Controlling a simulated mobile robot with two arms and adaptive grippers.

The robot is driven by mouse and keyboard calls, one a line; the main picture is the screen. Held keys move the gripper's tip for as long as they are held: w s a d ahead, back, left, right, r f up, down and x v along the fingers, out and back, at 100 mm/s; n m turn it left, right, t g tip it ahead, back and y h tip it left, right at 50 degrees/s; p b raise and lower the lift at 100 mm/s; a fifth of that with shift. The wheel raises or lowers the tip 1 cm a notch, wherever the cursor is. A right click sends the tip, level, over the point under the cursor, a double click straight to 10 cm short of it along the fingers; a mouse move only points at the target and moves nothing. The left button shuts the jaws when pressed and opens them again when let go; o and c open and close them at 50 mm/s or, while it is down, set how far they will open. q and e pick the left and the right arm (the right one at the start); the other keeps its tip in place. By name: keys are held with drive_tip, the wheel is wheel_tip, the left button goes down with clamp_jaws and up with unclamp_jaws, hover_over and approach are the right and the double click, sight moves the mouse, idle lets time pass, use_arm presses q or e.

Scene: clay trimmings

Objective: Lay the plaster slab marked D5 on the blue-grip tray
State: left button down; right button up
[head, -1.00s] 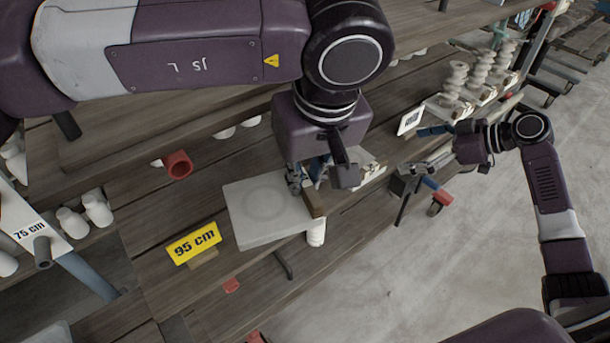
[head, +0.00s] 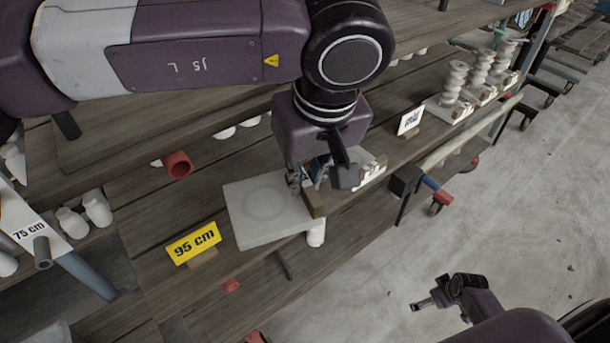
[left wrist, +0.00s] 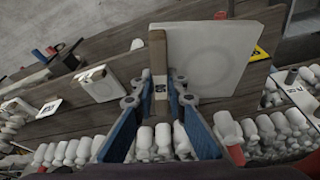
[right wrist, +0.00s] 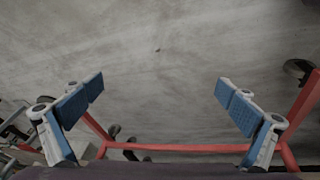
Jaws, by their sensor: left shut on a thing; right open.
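A pale square plaster slab (head: 265,210) with a faint round ring and a brown wooden grip strip lies at the front of the wooden shelf in the head view. My left gripper (head: 308,182) is shut on the strip at its right side. In the left wrist view the slab (left wrist: 210,58) stands beyond the fingers (left wrist: 160,92); the strip between them bears a small mark that I cannot read. I cannot tell whether the slab touches the shelf. My right gripper (head: 428,302) is open and empty over the floor; its blue-padded fingers (right wrist: 160,100) are wide apart. I cannot identify the blue-grip tray.
A yellow "95 cm" sign (head: 194,243) stands left of the slab. White spiral pieces (head: 480,78) stand farther right.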

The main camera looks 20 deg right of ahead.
drive_tip(key=s+a+f, duration=0.5)
drive_tip(key=s+a, duration=0.3)
drive_tip(key=a, duration=0.1)
drive_tip(key=s+a+f+n+g+y, duration=0.1)
drive_tip(key=s+a+f, duration=0.4)
drive_tip(key=s+a, duration=0.3)
drive_tip(key=s+a+f+g, duration=0.1)
drive_tip(key=s+a+f, duration=0.4)
drive_tip(key=s+a, duration=0.4)
drive_tip(key=a, duration=0.2)
drive_tip(key=shift+a+n, duration=0.3)
drive_tip(key=shift+a, duration=0.05)
